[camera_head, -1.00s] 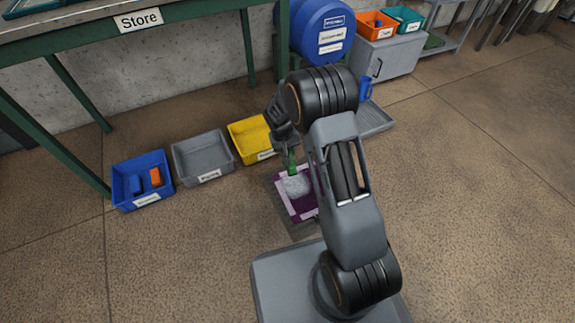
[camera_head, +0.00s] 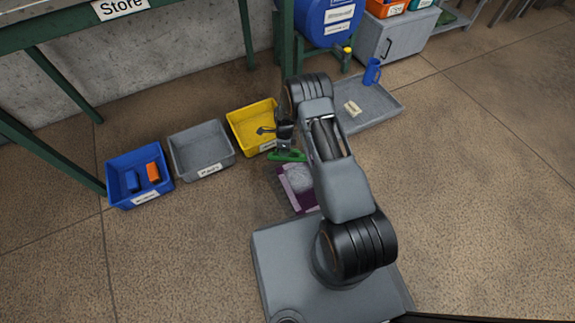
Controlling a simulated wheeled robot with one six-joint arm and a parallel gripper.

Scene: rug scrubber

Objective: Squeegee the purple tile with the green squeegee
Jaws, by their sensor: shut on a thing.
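The green squeegee (camera_head: 287,156) shows as a green bar just beyond the tile's far edge, in front of the yellow bin. My gripper (camera_head: 284,147) is shut on the squeegee, above its bar. The fingers are small and partly hidden. I cannot tell whether the squeegee touches the tile or the floor.
A yellow bin (camera_head: 240,119) stands just beyond my gripper. A grey bin (camera_head: 181,153) and a blue bin (camera_head: 122,199) stand to its left. A grey tray (camera_head: 384,104) with a blue bottle (camera_head: 372,72) is behind my arm. Floor is clear at left and right.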

